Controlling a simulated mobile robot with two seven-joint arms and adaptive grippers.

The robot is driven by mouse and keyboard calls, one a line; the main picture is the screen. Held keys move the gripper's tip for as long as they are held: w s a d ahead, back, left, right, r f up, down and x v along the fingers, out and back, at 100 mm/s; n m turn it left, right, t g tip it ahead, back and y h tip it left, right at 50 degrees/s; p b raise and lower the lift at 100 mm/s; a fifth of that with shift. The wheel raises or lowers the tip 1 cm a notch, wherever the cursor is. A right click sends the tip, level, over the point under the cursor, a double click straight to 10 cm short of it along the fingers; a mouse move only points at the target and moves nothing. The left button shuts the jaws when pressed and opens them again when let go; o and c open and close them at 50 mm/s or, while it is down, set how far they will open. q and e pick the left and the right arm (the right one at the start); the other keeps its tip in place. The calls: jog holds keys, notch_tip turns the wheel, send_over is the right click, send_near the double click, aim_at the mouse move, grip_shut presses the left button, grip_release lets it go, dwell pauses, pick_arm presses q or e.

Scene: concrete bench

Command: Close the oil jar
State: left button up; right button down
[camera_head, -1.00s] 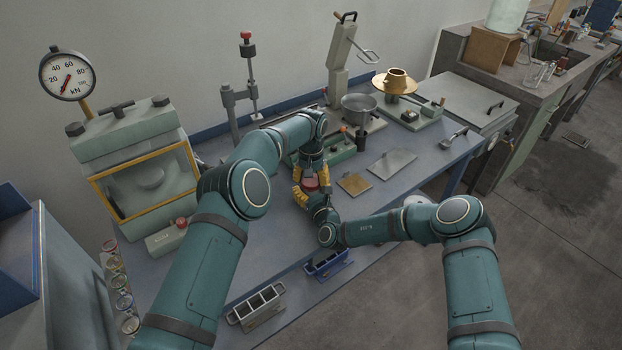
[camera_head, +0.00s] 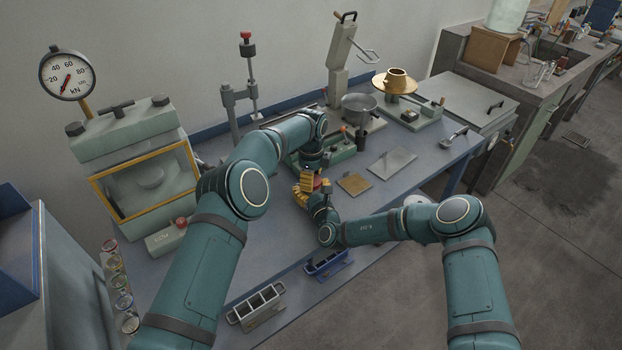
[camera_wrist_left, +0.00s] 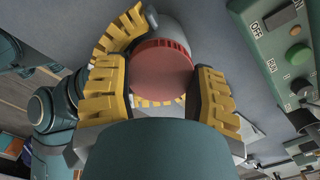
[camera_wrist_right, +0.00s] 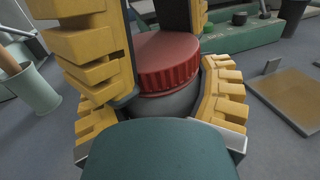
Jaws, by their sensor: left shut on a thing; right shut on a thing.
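The oil jar has a grey body (camera_wrist_right: 165,100) and a ribbed red lid (camera_wrist_right: 168,60), which sits on top of the jar in the right wrist view. My right gripper (camera_wrist_right: 155,105) is shut around the jar's body from the side. My left gripper (camera_wrist_left: 160,85) comes down from above, its yellow fingers shut on either side of the lid; the red lid (camera_wrist_left: 160,70) fills the gap between them. In the head view both grippers meet at the jar, which is mostly hidden by them. I cannot see how tightly the lid is seated.
A brass-coloured plate (camera_head: 354,184) and a grey plate (camera_head: 392,164) lie right of the jar. A green control box (camera_head: 338,147) stands behind. A three-cell mould (camera_head: 256,306) and a blue holder (camera_head: 327,264) are near the front edge. A press (camera_head: 140,165) stands at left.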

pick_arm(q)
jog(key=o, duration=1.3)
notch_tip(320, 180, up, 12)
pick_arm(e)
grip_release()
jog(key=shift+s, duration=0.1)
jog(key=v, duration=1.1)
jog(key=shift+s+d, duration=0.15)
jog(key=shift+s, duration=0.2)
